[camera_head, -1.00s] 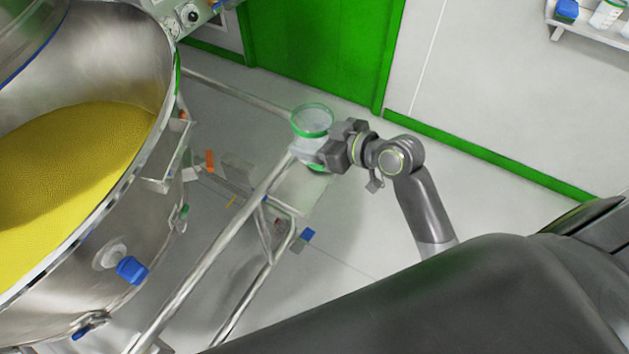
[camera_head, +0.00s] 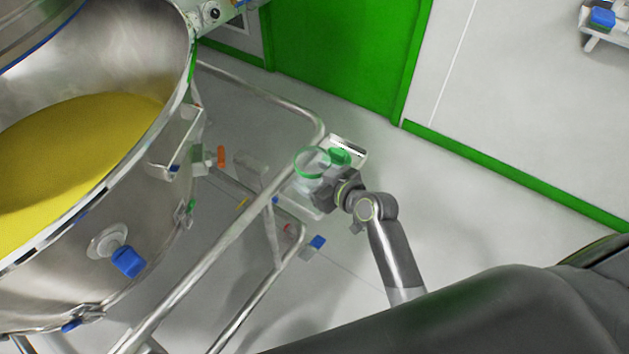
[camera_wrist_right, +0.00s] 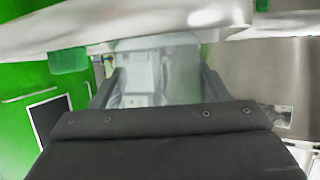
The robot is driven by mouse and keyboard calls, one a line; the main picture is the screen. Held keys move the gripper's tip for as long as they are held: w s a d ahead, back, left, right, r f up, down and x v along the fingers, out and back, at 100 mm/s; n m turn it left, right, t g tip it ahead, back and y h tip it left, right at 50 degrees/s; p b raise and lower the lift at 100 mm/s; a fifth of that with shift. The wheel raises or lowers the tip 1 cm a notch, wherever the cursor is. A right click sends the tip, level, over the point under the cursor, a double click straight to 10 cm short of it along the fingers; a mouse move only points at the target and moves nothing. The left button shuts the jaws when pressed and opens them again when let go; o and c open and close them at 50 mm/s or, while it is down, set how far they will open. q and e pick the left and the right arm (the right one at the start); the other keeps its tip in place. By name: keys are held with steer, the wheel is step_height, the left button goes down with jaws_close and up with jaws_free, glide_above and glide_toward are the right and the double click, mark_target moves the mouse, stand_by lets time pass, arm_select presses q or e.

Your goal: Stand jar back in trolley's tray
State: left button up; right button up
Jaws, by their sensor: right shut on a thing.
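The jar (camera_head: 312,170) is clear with a green rim. My right gripper (camera_head: 326,184) is shut on its side and holds it roughly upright at the trolley's tray. The tray (camera_head: 357,145) is a small metal one at the trolley's rail; its far end shows beyond the jar, and the jar and gripper hide its middle. I cannot tell whether the jar's base touches the tray. In the right wrist view, the clear jar (camera_wrist_right: 155,75) is between the two dark fingers, with a pale metal edge across the top. My left gripper is out of view.
A green object (camera_head: 340,157) is at the tray's far end, close beside the jar. The trolley's tubular rail (camera_head: 225,242) runs along the left. A large steel bowl of yellow powder (camera_head: 75,150) fills the left side. Floor to the right is clear.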

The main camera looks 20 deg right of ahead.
steer(key=shift+f, duration=0.9)
steer(key=shift+f, duration=0.1)
steer(key=o, duration=1.7)
steer(key=v, duration=1.2)
steer(key=shift+r, duration=0.2)
steer(key=shift+f, duration=0.1)
